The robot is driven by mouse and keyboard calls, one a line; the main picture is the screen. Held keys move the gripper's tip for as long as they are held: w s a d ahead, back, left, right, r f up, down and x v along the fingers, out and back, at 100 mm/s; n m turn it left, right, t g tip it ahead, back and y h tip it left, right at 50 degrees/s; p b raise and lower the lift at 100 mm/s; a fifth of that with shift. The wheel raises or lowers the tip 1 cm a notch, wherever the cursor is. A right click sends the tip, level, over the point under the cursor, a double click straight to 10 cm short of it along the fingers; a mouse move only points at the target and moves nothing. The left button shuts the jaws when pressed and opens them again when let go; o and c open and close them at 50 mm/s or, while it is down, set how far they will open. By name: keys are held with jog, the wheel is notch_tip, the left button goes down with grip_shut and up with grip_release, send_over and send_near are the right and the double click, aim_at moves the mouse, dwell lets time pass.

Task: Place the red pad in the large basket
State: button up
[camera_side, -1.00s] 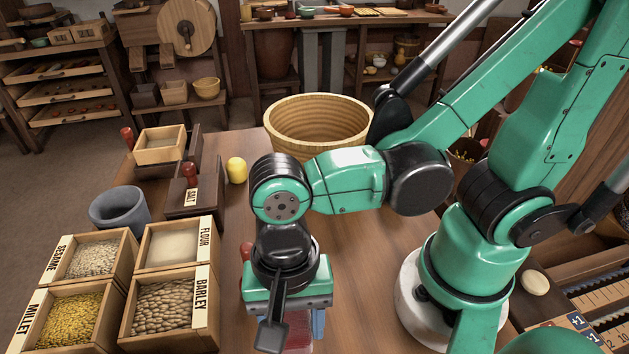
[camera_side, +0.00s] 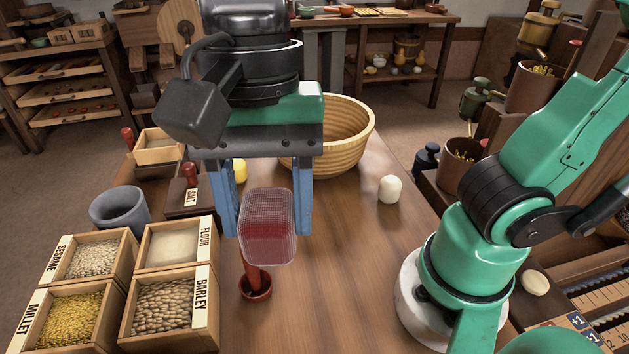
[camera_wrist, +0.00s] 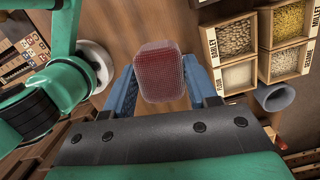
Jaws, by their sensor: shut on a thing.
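The red pad (camera_side: 268,226) is a rounded block with a pale mesh-like surface. My gripper (camera_side: 264,232) is shut on it, with one blue finger on each side, and holds it above the table. In the wrist view the pad (camera_wrist: 160,72) sits between the blue finger tips of my gripper (camera_wrist: 160,82). The large basket (camera_side: 349,152) is round, woven and straw-coloured. It stands on the table behind and to the right of my gripper, which hides its left part. The basket does not show in the wrist view.
A red-handled tool (camera_side: 256,286) stands below the pad. Wooden boxes of barley (camera_side: 165,302), flour and other grain stand at left, with a grey-blue cup (camera_side: 119,210) behind. A white rounded object (camera_side: 390,189) is right of the basket; a yellow one (camera_side: 240,170) is partly hidden. The table's middle is clear.

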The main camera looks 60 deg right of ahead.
jog(key=w+d+r+m+t, duration=0.1)
jog(key=w+d+r+m, duration=0.1)
jog(key=w+d+m, duration=0.9)
jog(key=w+d+f+m+t, duration=0.1)
jog(key=w+d+m, duration=0.25)
jog(key=d, duration=0.95)
jog(key=w+d+f+m, duration=0.15)
jog(key=w+d, duration=0.25)
jog(key=d, duration=0.8)
jog(key=f, duration=1.8)
jog(key=shift+s+d+f, duration=0.15)
jog(key=shift+s+f, duration=0.05)
jog(key=shift+f, duration=0.2)
jog(key=shift+f, duration=0.1)
jog(key=o, duration=1.2)
jog(key=shift+o, duration=0.2)
